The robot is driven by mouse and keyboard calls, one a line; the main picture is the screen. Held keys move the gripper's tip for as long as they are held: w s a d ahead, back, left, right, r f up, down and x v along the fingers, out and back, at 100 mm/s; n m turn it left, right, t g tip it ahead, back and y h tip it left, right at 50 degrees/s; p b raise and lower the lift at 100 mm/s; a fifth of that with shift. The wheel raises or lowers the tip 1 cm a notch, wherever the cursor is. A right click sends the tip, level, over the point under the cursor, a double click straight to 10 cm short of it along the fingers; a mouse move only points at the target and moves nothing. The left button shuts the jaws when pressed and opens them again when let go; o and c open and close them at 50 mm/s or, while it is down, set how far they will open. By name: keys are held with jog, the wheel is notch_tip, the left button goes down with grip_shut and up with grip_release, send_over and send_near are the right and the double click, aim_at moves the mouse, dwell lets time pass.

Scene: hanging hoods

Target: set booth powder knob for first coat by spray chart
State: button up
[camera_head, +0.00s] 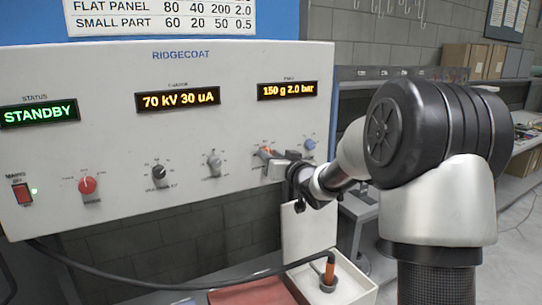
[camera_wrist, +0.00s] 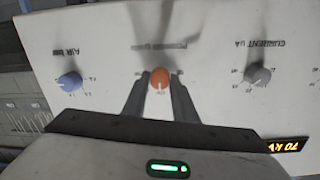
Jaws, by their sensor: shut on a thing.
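The orange powder knob (camera_head: 265,152) sits on the white RIDGECOAT panel (camera_head: 110,110), below the amber display (camera_head: 288,90) reading 150 g 2.0 bar. My gripper (camera_head: 276,166) reaches it from the right and partly covers it. In the wrist view the knob (camera_wrist: 159,80) is between my two fingers (camera_wrist: 159,88), which are shut on its sides. The spray chart (camera_head: 160,14) is cut off at the top; it shows FLAT PANEL 80 40 200 2.0 and SMALL PART 60 20 50 0.5. Any rows above are out of view.
A blue air knob (camera_head: 309,144) is close on the right; a grey current knob (camera_head: 214,162), black knob (camera_head: 159,172) and red knob (camera_head: 87,185) are left. Displays read STANDBY (camera_head: 40,114) and 70 kV 30 uA (camera_head: 178,100). A cable and open box (camera_head: 345,290) lie below.

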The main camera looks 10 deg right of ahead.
jog(key=shift+f, duration=0.1)
jog(key=o, duration=1)
jog(key=shift+o, duration=0.2)
jog(key=v, duration=1.7)
jog(key=shift+s, duration=0.25)
